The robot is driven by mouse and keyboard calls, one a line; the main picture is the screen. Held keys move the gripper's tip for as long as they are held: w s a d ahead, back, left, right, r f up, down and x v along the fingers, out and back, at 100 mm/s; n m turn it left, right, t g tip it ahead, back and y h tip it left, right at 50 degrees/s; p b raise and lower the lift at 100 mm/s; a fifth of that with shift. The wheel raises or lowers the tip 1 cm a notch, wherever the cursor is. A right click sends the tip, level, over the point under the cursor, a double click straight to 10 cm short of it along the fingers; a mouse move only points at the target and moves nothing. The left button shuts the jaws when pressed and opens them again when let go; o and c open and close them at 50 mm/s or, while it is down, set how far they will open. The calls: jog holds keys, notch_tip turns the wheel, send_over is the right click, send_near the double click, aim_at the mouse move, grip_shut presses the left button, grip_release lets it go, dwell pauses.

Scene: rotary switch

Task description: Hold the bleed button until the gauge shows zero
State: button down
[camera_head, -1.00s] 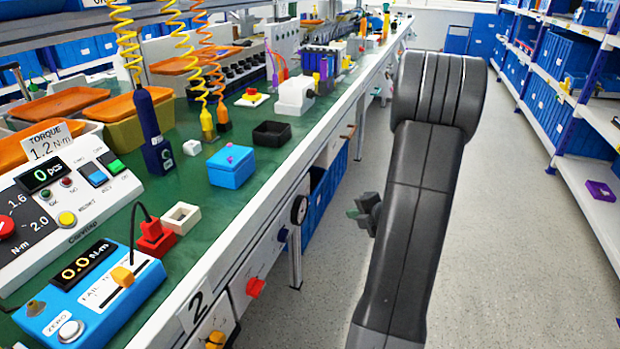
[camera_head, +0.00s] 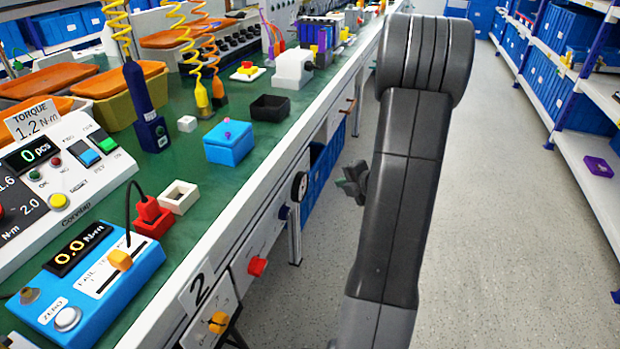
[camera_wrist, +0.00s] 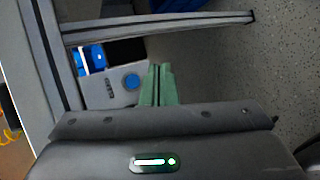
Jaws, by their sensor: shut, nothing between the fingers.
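The gauge (camera_head: 299,186) is a small round dial on the bench's front side in the head view; its reading is too small to tell. In the head view my gripper (camera_head: 348,184) is partly hidden behind my arm.
Blue bins (camera_head: 318,190) stand under the bench. The aisle floor (camera_head: 500,220) to the right is clear, with shelving (camera_head: 590,150) beyond it.

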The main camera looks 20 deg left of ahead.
jog(key=shift+w+a+b, duration=0.1)
jog(key=shift+a+b, duration=0.6)
jog(key=shift+a, duration=2.15)
jog(key=shift+a, duration=0.15)
jog(key=shift+a, duration=0.25)
jog(key=shift+a+b, duration=0.3)
jog(key=shift+a, duration=0.15)
dwell(1.9)
jog(key=shift+d, duration=0.1)
dwell(0.8)
jog(key=shift+d, duration=0.75)
jog(key=shift+d, duration=0.1)
jog(key=shift+d+p, duration=0.9)
jog(key=shift+d, duration=1.55)
